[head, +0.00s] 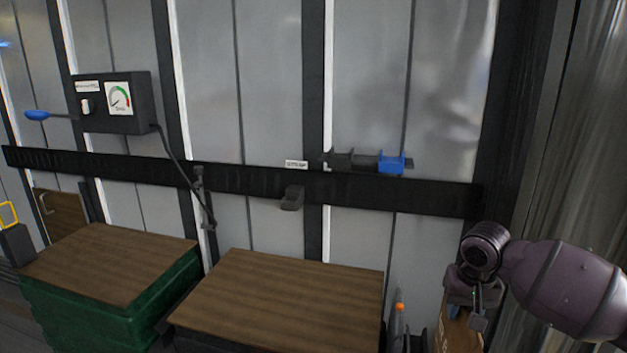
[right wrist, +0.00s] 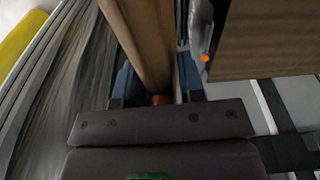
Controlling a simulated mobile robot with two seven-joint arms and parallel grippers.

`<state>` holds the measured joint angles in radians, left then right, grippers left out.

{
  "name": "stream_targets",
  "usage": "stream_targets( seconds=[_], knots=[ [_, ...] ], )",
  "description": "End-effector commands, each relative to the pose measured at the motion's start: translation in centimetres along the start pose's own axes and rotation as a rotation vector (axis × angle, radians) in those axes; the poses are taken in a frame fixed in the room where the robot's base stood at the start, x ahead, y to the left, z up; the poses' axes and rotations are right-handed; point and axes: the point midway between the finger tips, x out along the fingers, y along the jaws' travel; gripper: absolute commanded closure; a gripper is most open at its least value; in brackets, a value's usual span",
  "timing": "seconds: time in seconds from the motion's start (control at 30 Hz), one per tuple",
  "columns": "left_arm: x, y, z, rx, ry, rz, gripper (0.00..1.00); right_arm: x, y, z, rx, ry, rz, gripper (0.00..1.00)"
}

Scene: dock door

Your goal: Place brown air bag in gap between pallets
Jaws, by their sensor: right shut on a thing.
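My right gripper (head: 472,300) is at the lower right of the head view. It is shut on the brown air bag (head: 457,336), whose lower part runs out of the frame. In the right wrist view the brown air bag (right wrist: 140,38) stands between the two fingers (right wrist: 155,88), with an orange spot at its near end. A wood-topped load on green sides (head: 85,312) stands at the left, and a second wood-topped load (head: 285,300) at the middle. A narrow dark gap (head: 207,268) lies between them. The bag is right of the second load. My left gripper is out of view.
A gauge box (head: 138,110) with a hanging hose (head: 178,165) is on the ribbed wall. A dark rail (head: 250,180) carries a blue-ended fitting (head: 390,165) and a hook (head: 292,198). A grey, orange-tipped thing (head: 397,325) stands between the second load and the bag.

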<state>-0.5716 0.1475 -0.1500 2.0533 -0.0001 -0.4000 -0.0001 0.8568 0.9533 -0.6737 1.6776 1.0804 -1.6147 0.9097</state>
Motion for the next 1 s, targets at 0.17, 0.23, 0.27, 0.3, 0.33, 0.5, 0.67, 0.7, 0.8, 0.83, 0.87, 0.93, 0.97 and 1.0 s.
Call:
stream_targets(
  seconds=[0.17,0.23,0.27,0.3,0.33,0.5,0.67,0.7,0.8,0.83,0.87,0.93,0.97,1.0],
  knots=[
    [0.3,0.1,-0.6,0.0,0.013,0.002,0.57,-1.7,-1.5,3.8,-0.054,0.001,-0.008,1.0],
    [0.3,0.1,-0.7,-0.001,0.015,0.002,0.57,-2.5,-2.3,5.7,-0.08,0.001,-0.011,1.0],
    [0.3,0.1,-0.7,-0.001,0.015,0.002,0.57,-2.9,-2.6,6.6,-0.092,0.0,-0.012,1.0],
    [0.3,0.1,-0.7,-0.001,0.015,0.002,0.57,-3.4,-3.1,7.7,-0.106,0.0,-0.014,1.0],
    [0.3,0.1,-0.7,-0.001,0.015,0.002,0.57,-3.8,-3.4,8.5,-0.119,0.001,-0.016,1.0],
    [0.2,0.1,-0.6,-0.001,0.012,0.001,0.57,-5.7,-5.2,12.8,-0.176,-0.002,-0.024,1.0],
    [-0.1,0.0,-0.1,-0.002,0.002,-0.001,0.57,-6.8,-6.2,15.4,-0.211,-0.002,-0.025,1.0],
    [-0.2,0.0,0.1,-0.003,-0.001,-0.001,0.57,-6.8,-6.1,15.1,-0.206,-0.001,-0.022,1.0],
    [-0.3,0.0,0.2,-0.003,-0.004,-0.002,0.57,-6.7,-6.1,15.1,-0.204,-0.002,-0.023,1.0],
    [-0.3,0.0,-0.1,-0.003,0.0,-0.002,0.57,-6.8,-6.1,15.1,-0.204,-0.001,-0.023,1.0],
    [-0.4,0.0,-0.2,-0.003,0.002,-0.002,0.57,-7.0,-6.1,15.2,-0.203,0.0,-0.025,1.0],
    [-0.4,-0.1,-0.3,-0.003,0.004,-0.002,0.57,-6.2,-6.1,15.2,-0.201,0.0,-0.026,1.0],
    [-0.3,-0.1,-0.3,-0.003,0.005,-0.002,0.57,-5.7,-6.1,15.3,-0.201,-0.002,-0.027,1.0],
    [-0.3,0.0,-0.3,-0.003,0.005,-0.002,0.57,-4.9,-6.1,15.4,-0.202,-0.002,-0.027,1.0]
  ],
)
